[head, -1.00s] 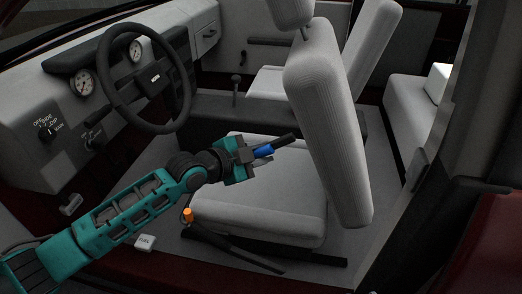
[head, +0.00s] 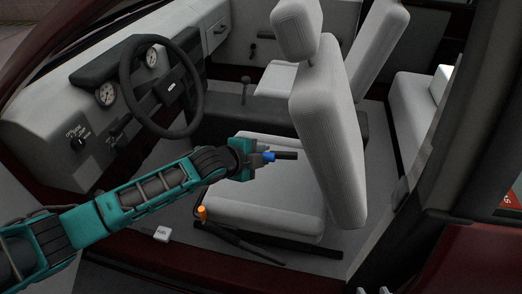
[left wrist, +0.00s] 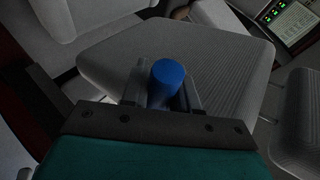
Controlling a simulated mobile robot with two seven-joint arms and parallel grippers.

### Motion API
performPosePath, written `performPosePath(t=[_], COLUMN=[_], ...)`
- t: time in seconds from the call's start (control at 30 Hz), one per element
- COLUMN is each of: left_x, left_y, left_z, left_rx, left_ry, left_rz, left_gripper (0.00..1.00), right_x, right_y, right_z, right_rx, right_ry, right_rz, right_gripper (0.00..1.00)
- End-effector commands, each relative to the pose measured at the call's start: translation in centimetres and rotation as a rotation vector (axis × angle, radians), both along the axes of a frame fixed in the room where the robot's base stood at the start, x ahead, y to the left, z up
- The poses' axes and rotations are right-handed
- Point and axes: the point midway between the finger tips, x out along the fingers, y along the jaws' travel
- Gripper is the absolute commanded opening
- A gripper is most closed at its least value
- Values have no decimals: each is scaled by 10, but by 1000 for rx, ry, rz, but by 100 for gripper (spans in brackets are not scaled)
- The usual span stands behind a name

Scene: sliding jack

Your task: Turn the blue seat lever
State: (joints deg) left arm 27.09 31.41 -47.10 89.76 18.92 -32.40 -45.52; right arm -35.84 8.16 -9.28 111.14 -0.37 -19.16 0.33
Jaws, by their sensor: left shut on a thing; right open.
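The blue seat lever (head: 269,156) shows as a short blue grip beside the front seat, in front of its backrest (head: 328,120). My left gripper (head: 288,156) is shut on it, seen nearly edge-on, pointing right above the seat cushion (head: 262,215). In the left wrist view the rounded blue end of the lever (left wrist: 167,76) stands between the two dark fingers (left wrist: 160,92). The lever's lower part and its mount are hidden.
An orange-tipped lever (head: 202,212) stands beside the seat cushion, near a white FUEL button (head: 162,234) on the sill. The steering wheel (head: 165,88) and dashboard are at the left. A panel with green lights (left wrist: 290,22) shows in the left wrist view.

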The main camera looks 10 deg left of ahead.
Motion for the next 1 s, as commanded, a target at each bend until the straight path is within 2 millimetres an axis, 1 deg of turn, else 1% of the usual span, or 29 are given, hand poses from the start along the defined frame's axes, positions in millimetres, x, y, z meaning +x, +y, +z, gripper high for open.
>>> performPosePath(t=[0.37,0.4,0.6,0.87,1.0], left_x=[0,0,0,-1,-8], left_y=[0,0,0,0,4], left_z=[0,0,0,1,6], left_rx=[4,4,4,4,4], left_ry=[0,0,0,0,0], left_rz=[1,1,0,0,1], left_gripper=[0,31,50,50,50], right_x=[0,0,0,1,0], right_y=[0,0,0,0,0], right_z=[1,1,1,2,4], right_rx=[0,0,0,0,1], right_ry=[-1,-1,-1,-1,0], right_rz=[0,0,0,0,1], right_gripper=[43,43,43,43,43])
